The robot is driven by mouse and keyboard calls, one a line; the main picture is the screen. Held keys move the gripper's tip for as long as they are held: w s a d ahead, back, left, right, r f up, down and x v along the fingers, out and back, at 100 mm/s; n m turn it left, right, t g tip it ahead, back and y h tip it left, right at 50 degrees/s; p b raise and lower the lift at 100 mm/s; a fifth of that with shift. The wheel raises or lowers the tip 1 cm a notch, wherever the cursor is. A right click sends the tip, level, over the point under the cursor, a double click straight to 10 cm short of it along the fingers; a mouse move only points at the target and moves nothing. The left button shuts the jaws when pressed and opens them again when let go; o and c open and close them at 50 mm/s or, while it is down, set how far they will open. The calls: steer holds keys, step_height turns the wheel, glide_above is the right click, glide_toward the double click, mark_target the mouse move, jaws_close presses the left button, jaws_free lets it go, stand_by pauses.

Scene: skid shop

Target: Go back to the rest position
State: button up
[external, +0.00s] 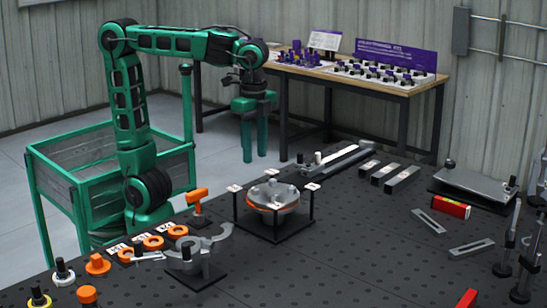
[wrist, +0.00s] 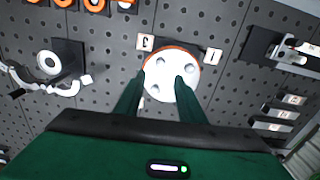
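My gripper (external: 255,158) hangs from my green arm with its fingers pointing down, above the level of the black table (external: 340,240). The two green fingers are apart with nothing between them; in the wrist view my gripper (wrist: 160,80) also shows spread fingers. Below it is a round metal part with an orange rim (external: 272,195) on a black four-post stand. In the wrist view the round part (wrist: 172,72) appears pale, and the fingertips overlap it in the picture.
A grey clamp fixture (external: 190,255), orange rings (external: 153,242) and an orange-handled tool (external: 197,196) are left of the stand. Metal bars (external: 402,179) and a red box (external: 451,206) lie right.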

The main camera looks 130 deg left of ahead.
steer(key=shift+r, duration=0.55)
steer(key=shift+d, duration=0.1)
steer(key=s+d+f+m, duration=0.2)
steer(key=d+f, duration=0.2)
steer(key=d, duration=0.5)
steer(key=s+d+f+m, duration=0.2)
steer(key=d+f, duration=0.3)
steer(key=d, duration=0.3)
steer(key=s+d+f+m, duration=0.1)
steer(key=s+d+f, duration=0.1)
steer(key=s+d, duration=0.1)
steer(key=s+d+f+m, duration=0.1)
steer(key=s+d+f, duration=0.2)
steer(key=s, duration=0.1)
steer(key=s+d+f+m, duration=0.1)
steer(key=s+d+f, duration=0.2)
steer(key=shift+s+d, duration=0.3)
steer(key=shift+s, duration=0.1)
steer(key=shift+r, duration=0.1)
